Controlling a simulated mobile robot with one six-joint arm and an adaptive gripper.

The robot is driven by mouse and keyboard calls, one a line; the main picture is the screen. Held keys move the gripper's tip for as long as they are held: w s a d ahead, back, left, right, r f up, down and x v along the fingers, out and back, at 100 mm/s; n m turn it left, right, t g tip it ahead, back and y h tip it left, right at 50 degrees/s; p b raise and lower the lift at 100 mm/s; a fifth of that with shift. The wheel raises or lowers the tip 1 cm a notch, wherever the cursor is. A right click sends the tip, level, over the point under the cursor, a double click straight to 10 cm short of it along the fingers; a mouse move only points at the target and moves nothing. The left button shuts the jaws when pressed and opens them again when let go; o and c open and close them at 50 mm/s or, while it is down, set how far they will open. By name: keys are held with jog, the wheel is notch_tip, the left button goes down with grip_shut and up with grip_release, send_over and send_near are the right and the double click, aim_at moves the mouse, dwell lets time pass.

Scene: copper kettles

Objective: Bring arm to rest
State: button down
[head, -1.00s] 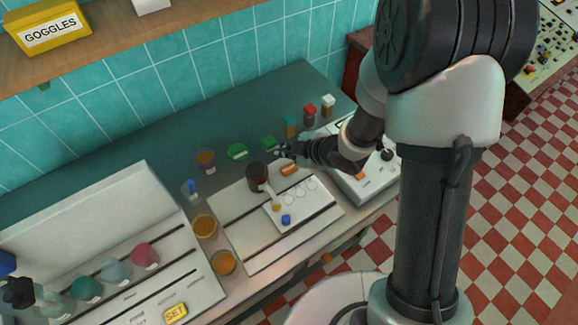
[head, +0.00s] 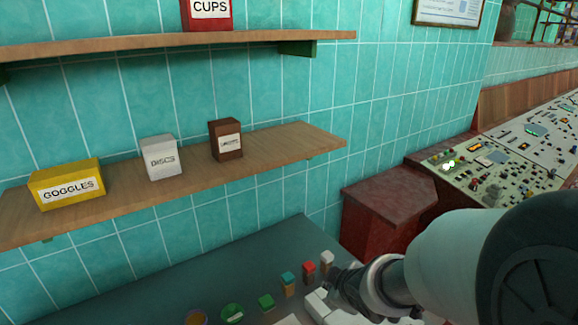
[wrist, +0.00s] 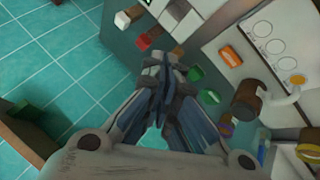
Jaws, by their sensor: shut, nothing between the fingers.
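My gripper (wrist: 165,80) is shut and empty, its fingers together in the middle of the wrist view. In the head view my gripper (head: 335,280) shows small at the lower right, in front of the row of small capped bottles. It looks beside the white-capped bottle (head: 326,259); I cannot tell whether it touches. My arm fills the lower right corner of the head view.
The bench holds red-capped (head: 309,270) and teal-capped (head: 288,281) bottles and a green one (head: 266,302). The wrist view shows a brown jar (wrist: 247,98) and an orange piece (wrist: 230,56). A wall shelf (head: 270,150) carries boxes above the bench.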

jog(key=s+d+r+m+g+h, duration=0.1)
jog(key=s+d+r+m+h, duration=0.1)
jog(key=s+d+r+m, duration=0.55)
jog(key=s+a+r+m+g, duration=0.1)
jog(key=s+a+r+m, duration=0.1)
jog(key=s, duration=0.6)
jog(key=s+a+r+m+g, duration=0.1)
jog(key=s+a+m, duration=0.1)
jog(key=s, duration=0.7)
jog(key=shift+s+r+y, duration=0.15)
jog(key=shift+r+y, duration=0.25)
